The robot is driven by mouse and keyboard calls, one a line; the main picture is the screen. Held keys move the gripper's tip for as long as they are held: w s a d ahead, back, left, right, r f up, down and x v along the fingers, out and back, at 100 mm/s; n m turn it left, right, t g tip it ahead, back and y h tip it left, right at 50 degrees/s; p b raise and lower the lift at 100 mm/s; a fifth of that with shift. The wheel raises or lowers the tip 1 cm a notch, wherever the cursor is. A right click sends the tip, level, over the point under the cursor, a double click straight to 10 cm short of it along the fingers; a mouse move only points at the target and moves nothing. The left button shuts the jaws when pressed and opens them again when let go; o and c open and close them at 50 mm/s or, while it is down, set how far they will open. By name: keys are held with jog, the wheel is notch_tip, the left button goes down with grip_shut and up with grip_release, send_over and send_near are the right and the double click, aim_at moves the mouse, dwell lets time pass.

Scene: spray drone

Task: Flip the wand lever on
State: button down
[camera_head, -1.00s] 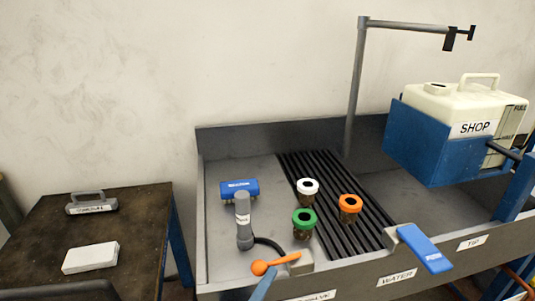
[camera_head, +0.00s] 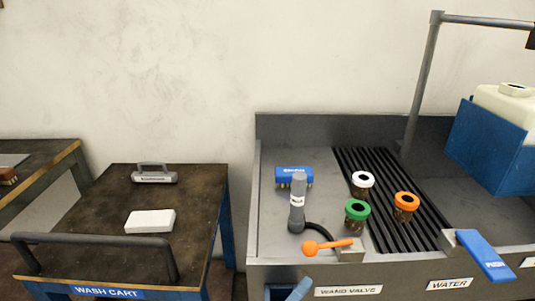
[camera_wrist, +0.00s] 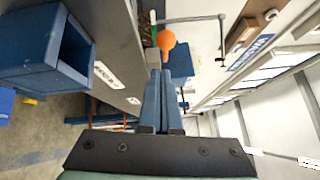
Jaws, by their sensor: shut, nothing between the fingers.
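The orange wand lever (camera_head: 332,246) sits on the front rim of the grey sink above the "WAND VALVE" label (camera_head: 348,291). Its ball end points left and its bar runs right to a grey block (camera_head: 350,252). In the wrist view my gripper (camera_wrist: 167,72) has both blue fingers shut and empty, with the orange ball (camera_wrist: 165,40) just beyond the tips.
A blue brush (camera_head: 293,176) and white, green and orange-capped jars (camera_head: 405,203) stand in the sink (camera_head: 275,225). The blue "PUSH" water lever (camera_head: 484,255) is at the right rim. A wash cart (camera_head: 95,215) stands left, with a narrow gap between.

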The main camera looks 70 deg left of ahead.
jog(key=s+b, duration=0.1)
jog(key=s, duration=0.1)
jog(key=s+b, duration=0.2)
jog(key=s, duration=0.1)
jog(key=shift+s+d+f, duration=0.1)
jog(key=shift+s+d, duration=0.1)
jog(key=shift+s, duration=0.15)
dwell(0.3)
